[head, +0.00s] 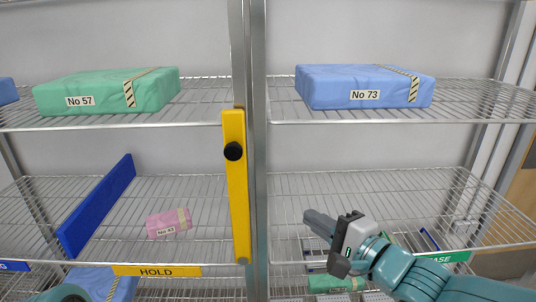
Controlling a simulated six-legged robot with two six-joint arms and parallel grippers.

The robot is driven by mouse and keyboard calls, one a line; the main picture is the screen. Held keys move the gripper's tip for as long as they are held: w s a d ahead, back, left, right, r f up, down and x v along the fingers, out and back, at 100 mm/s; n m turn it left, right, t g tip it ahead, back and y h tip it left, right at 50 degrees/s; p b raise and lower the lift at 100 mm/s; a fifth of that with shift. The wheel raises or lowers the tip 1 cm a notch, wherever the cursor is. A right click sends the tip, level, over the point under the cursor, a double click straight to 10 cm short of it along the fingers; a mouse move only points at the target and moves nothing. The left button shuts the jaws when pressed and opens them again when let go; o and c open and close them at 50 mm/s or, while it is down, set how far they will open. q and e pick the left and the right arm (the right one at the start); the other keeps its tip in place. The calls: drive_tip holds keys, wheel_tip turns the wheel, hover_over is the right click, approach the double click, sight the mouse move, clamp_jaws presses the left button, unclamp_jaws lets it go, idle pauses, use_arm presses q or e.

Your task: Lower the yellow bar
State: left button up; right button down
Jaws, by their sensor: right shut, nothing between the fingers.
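The yellow bar (236,195) stands upright along the front of the metal post (256,150), between the left and right shelf bays. A black round knob (233,151) sits on its upper part, and its lower end is near the middle shelf's front edge. My right gripper (313,219) is shut and empty. It is to the right of the bar and apart from it, in front of the right bay's middle shelf. My left gripper is not in view; only a teal piece of my left arm shows at the bottom left edge.
A green package (105,91) and a blue package (364,87) lie on the upper shelves. A pink package (169,223) and a blue divider (97,206) are on the left middle shelf, above a HOLD label (157,271). The right middle shelf (400,190) looks bare.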

drive_tip(key=s+a+r+n+t+y, duration=0.1)
drive_tip(key=s+r, duration=0.3)
drive_tip(key=r, duration=0.5)
drive_tip(key=s+a+p+x, duration=0.1)
drive_tip(key=x, duration=0.5)
drive_tip(key=a+r+p+x, duration=0.1)
drive_tip(key=x, duration=0.6)
drive_tip(key=shift+s+a+y+p, duration=0.2)
drive_tip(key=shift+s+y+p, duration=0.1)
drive_tip(key=shift+a+n, duration=0.3)
